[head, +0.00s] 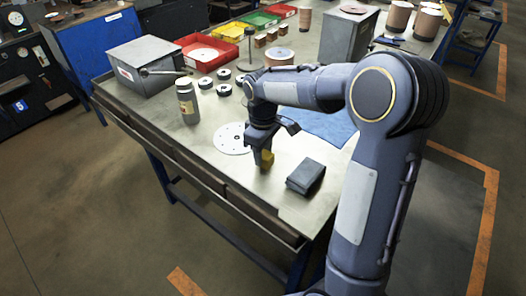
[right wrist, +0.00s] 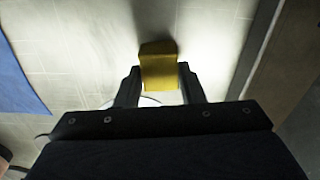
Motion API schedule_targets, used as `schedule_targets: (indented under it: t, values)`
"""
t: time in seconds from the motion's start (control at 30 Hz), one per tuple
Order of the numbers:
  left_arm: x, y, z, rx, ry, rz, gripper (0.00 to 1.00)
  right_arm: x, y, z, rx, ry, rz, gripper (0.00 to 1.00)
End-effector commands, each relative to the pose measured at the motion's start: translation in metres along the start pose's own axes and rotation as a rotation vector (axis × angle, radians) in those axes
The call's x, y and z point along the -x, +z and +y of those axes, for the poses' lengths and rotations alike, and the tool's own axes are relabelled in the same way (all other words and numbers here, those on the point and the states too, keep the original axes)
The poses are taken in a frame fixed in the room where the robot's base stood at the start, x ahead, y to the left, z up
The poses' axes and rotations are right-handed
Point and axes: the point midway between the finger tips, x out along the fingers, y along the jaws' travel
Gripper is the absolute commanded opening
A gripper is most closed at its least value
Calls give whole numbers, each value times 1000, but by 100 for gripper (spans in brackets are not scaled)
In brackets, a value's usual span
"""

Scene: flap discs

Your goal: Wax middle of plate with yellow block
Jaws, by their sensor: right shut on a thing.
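The yellow block (head: 266,160) is between the fingers of my right gripper (head: 262,152), low over the table just right of the plate. The block also shows in the right wrist view (right wrist: 158,62), where the right gripper (right wrist: 160,82) is shut on it. The plate (head: 231,139) is a round white disc with small holes, lying flat on the table. Its right edge is partly covered by my right gripper. In the right wrist view only a sliver of a pale curved edge shows below the block. I cannot tell whether the block touches the table. My left gripper is not in view.
A dark grey block (head: 306,176) lies right of my right gripper. A blue cloth (head: 325,125) lies behind it. A grey bottle (head: 187,101) and several black discs (head: 224,74) stand left of and behind the plate. The table front left is clear.

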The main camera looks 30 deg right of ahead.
Motion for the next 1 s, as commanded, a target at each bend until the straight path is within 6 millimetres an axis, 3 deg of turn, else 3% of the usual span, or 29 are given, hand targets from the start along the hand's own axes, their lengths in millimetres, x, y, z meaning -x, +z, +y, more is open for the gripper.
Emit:
schedule_targets:
  t: [0.7, 1.0]
  values:
    - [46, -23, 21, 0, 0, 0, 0, 62, 0, 0, 0, 0, 1, 9]
    - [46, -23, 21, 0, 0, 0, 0, 64, 0, 0, 0, 0, 0, 9]
